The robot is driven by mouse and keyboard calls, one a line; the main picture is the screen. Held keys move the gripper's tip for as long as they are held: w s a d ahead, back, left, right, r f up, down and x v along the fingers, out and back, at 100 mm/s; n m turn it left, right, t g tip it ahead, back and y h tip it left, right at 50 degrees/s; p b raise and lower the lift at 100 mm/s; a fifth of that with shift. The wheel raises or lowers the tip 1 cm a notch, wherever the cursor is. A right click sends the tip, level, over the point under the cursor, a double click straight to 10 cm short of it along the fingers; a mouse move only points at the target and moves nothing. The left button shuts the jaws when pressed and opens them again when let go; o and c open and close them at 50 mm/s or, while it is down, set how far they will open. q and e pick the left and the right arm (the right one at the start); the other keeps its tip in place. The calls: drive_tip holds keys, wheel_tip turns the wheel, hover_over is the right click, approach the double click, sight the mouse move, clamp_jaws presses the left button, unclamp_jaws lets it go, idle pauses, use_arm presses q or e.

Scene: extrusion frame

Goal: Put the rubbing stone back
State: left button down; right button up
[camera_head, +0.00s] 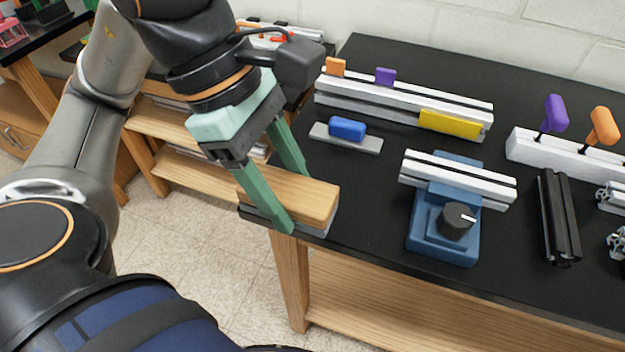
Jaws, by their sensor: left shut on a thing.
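My left gripper (292,199) is shut on a block with a wooden top and a grey underside, which looks like the rubbing stone (312,200). One green finger is on its near side; the other goes down behind it. The block is at the front left corner of the black table (375,235), upright with its wooden side up. I cannot tell whether its underside touches the table or is just above it. My right gripper is not in view.
A blue fixture (440,240) with a black knob holds an aluminium extrusion right of the block. Behind are a grey plate with a blue handle (347,128) and a long rail with a yellow block (449,122). A black extrusion (558,215) and a tool rack (560,155) stand right.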

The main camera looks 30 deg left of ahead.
use_arm(q)
drive_tip(key=shift+w+a+p, duration=0.1)
drive_tip(key=shift+w+p, duration=0.1)
drive_tip(key=shift+p, duration=0.1)
drive_tip(key=shift+w+a+f+p, duration=0.25)
drive_tip(key=shift+w+p, duration=0.05)
drive_tip(key=shift+w, duration=0.2)
drive_tip(key=shift+w+a+f+p, duration=0.2)
drive_tip(key=shift+w+f+p, duration=0.1)
drive_tip(key=shift+w, duration=0.15)
drive_tip(key=w+a+f, duration=0.1)
drive_tip(key=w+f, duration=0.1)
drive_tip(key=w, duration=0.1)
drive_tip(key=w+a+f+b, duration=0.1)
drive_tip(key=w+f, duration=0.1)
drive_tip(key=w, duration=0.1)
drive_tip(key=w+a+f, duration=0.2)
drive_tip(key=w+f, duration=0.1)
drive_tip(key=shift+w+a+f, duration=0.1)
drive_tip(key=shift+w+f, duration=0.25)
drive_tip(key=shift+f, duration=0.15)
drive_tip(key=f, duration=0.3)
drive_tip(key=shift+w+a+f, duration=0.15)
drive_tip(key=shift+w+f, duration=0.15)
drive_tip(key=shift+f, duration=0.1)
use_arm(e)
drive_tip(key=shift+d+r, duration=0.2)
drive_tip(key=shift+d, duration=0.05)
